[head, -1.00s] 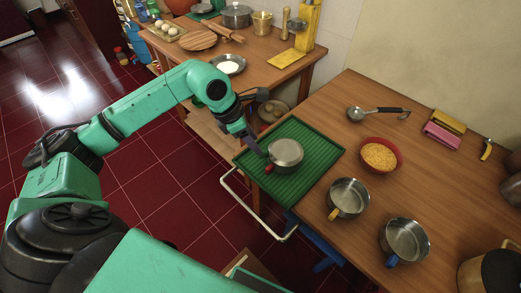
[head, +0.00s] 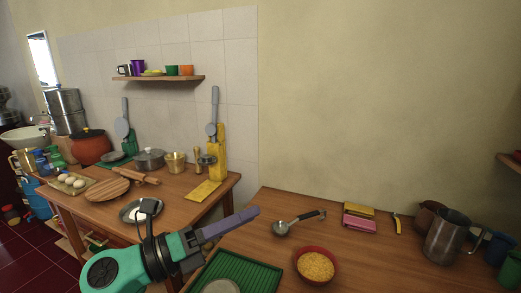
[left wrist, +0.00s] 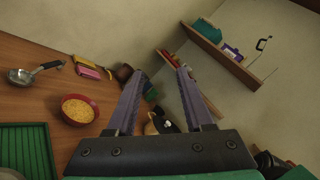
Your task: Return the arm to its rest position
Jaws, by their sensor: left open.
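My left arm comes in from the lower left in the head view. Its left gripper (head: 252,211) is raised and points right, in front of the gap between the two tables. In the left wrist view its two grey fingers (left wrist: 172,65) stand apart with nothing held between them. The green ribbed tray (head: 262,273) lies below it. The rounded top of a grey pot (head: 221,287) shows on the tray at the bottom edge; the rest is cut off. My right gripper is in neither view.
A red bowl of yellow food (head: 316,266), a ladle (head: 281,227) and sponges (head: 358,220) lie on the right table (head: 375,270). A metal pitcher (head: 446,238) stands farther right. The left table holds a cutting board (head: 107,190) and a lidded pot (head: 150,160). A wall shelf (head: 158,79) is above.

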